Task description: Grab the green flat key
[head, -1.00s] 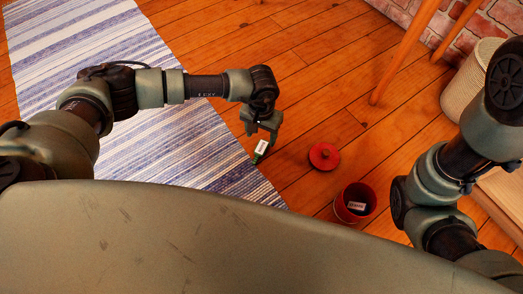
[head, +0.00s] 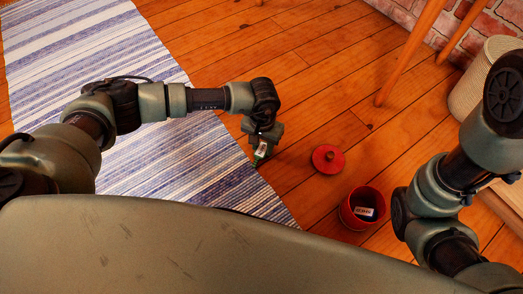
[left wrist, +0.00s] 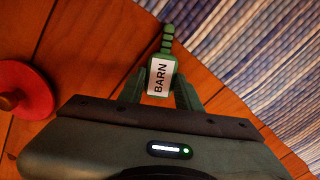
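The green flat key (left wrist: 167,45) lies on the wooden floor beside the rug edge, with a white "BARN" label on its head. In the head view the key (head: 260,153) shows just below my left gripper (head: 262,141). In the left wrist view my left gripper (left wrist: 161,80) has one finger on each side of the key's head, very close to it. I cannot tell whether the fingers press on it. My right gripper is not in view; only my right arm shows at the right.
A red lid (head: 328,159) lies on the floor right of the key. An open red pot (head: 352,222) holds something with a white label. A blue-striped rug (head: 170,150) lies left. Wooden legs (head: 405,55) and a ribbed basket (head: 482,80) stand farther right.

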